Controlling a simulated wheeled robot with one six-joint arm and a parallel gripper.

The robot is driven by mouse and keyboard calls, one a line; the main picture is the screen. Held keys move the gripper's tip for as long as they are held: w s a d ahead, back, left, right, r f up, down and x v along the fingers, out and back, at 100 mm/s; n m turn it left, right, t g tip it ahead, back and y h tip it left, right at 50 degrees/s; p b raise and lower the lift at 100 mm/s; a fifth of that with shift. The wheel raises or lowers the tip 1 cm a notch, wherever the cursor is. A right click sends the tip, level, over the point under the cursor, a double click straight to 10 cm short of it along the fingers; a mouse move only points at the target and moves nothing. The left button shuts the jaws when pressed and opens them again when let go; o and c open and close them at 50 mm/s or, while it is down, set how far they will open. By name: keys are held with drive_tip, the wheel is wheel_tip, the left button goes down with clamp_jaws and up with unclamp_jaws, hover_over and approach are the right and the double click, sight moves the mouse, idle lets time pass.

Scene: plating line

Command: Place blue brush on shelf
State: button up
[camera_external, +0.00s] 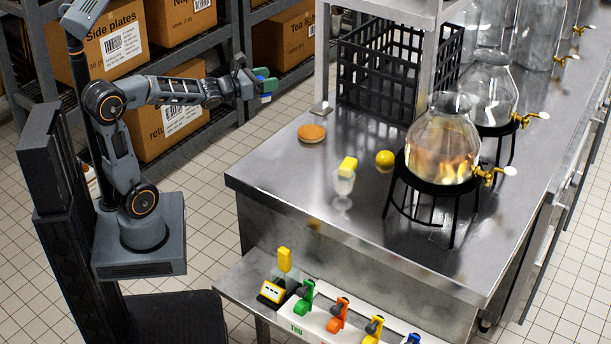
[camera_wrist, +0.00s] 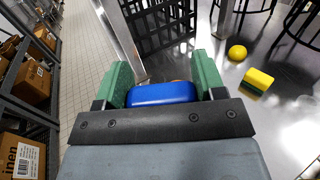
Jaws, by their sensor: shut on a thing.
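My gripper (camera_external: 262,83) is raised in the air at the left of the steel counter, in the external view. In the wrist view its two green finger pads are shut on the blue brush (camera_wrist: 162,94), with the brush's rounded blue body across the gap. In the external view only a small blue part of the brush (camera_external: 266,96) shows below the fingers. A steel shelf (camera_external: 405,8) stands on posts above the far part of the counter, cut off by the top edge. My gripper is apart from it.
Racks with cardboard boxes (camera_external: 110,45) stand behind my arm.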

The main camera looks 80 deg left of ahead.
drive_tip(key=w+d+f+m+h+b, duration=0.1)
drive_tip(key=w+d+f+m+h, duration=0.2)
drive_tip(key=d+h, duration=0.35)
drive_tip(key=w+d+f+m+h+b, duration=0.1)
drive_tip(key=d+f+m+h, duration=0.1)
drive_tip(key=d+m+h, duration=0.5)
drive_tip(key=shift+w+a+f+n+g+y, duration=0.1)
drive_tip(key=shift+w+f+n+y, duration=0.2)
drive_tip(key=shift+w+f, duration=1.55)
drive_tip(key=shift+w+a+f+n+g+y, duration=0.15)
drive_tip(key=shift+w+f+n, duration=0.3)
drive_tip(key=shift+w+f, duration=1.4)
drive_tip(key=shift+w+a+f+n+g+y, duration=0.1)
drive_tip(key=shift+w+f+n+y, duration=0.25)
drive_tip(key=shift+w+f, duration=2.3)
drive_tip(key=shift+w, duration=0.05)
